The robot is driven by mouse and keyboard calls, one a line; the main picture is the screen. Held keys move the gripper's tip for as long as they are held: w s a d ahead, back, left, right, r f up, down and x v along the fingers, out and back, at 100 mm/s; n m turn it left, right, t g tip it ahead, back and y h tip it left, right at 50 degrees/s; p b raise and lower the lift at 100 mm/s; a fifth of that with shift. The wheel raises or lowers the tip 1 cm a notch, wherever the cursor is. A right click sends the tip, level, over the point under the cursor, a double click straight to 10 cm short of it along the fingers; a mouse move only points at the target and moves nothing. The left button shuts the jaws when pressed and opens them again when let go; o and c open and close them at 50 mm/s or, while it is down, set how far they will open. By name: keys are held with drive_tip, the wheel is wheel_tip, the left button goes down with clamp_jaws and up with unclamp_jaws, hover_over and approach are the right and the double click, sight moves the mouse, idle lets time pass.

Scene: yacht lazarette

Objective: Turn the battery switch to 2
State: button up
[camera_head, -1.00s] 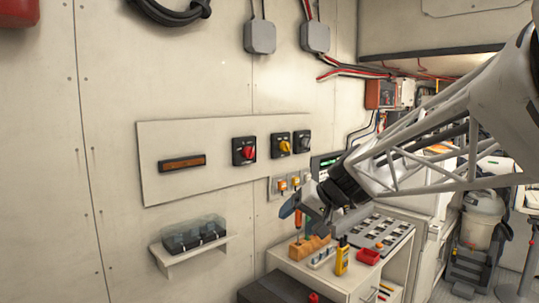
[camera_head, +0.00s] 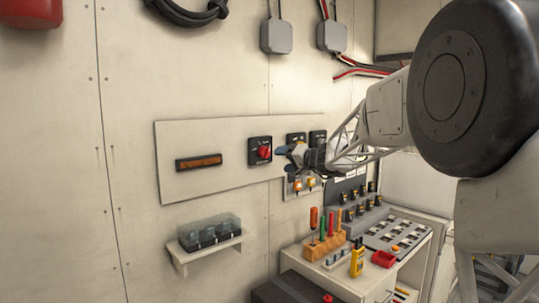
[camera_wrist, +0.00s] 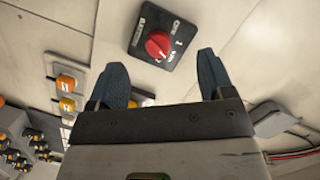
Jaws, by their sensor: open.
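The battery switch is a black square plate (camera_head: 253,143) with a red knob (camera_head: 265,152) on the pale wall panel. In the wrist view the red knob (camera_wrist: 158,44) sits ahead of my fingertips, near the middle of the gap between them, with the plate (camera_wrist: 182,51) tilted in the picture. Small white markings on the plate are too blurred to read. My gripper (camera_head: 284,156) is open and empty, just right of the switch in the head view. Its two blue-grey fingers (camera_wrist: 163,75) stand apart and do not visibly touch the knob.
Two other switches (camera_head: 317,137) are right of the red one, partly behind my gripper. An orange-brown display (camera_head: 199,162) is to the left. A shelf (camera_head: 210,250) juts out below. A bench (camera_head: 338,276) with tools and a yellow meter (camera_head: 357,262) stands lower right.

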drive_tip(key=t, duration=0.2)
approach(269, 153)
drive_tip(key=x, duration=0.2)
drive_tip(key=shift+w+a+f+m, duration=0.1)
drive_tip(key=shift+w+m, duration=0.05)
drive_tip(key=shift+m, duration=0.25)
drive_tip(key=shift+w+a, duration=0.1)
drive_tip(key=shift+a, duration=0.05)
drive_tip(key=shift+x, duration=3.7)
drive_tip(key=shift+a, duration=0.1)
drive_tip(key=shift+c, duration=0.3)
drive_tip(key=c, duration=0.9)
drive_tip(key=shift+o, duration=0.2)
